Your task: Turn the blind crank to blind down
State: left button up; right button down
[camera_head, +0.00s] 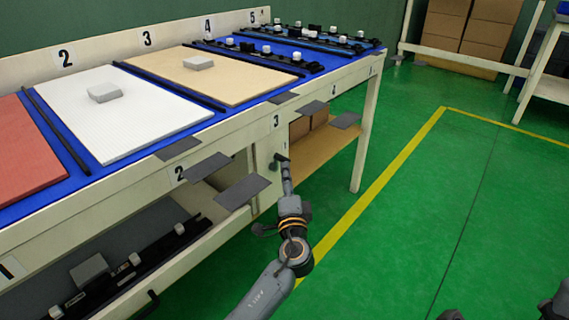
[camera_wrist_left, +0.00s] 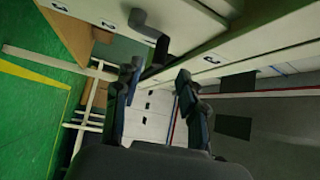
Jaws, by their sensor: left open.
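A dark crank handle (camera_wrist_left: 150,28) sticks out from the pale front of the table frame in the left wrist view. It lies just beyond and between the fingertips of my left gripper (camera_wrist_left: 158,72), which is open and apart from it. In the head view, my left gripper (camera_head: 286,172) is small, below the table's front edge near the label 3. A small dark piece at its tip may be the crank, but I cannot tell. The blind is not clearly identifiable.
The long table (camera_head: 226,127) holds a red, a white and a beige panel (camera_head: 215,75), with black trim strips at the far end. Several flat dark plates (camera_head: 243,191) jut along its front. Green floor with a yellow line lies open at right.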

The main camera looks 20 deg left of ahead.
aim_at(284, 157)
pick_arm(q)
jog(key=b+x, duration=0.1)
jog(key=x, duration=0.5)
jog(key=shift+w+a, duration=0.15)
jog(key=shift+w, duration=0.25)
grip_shut()
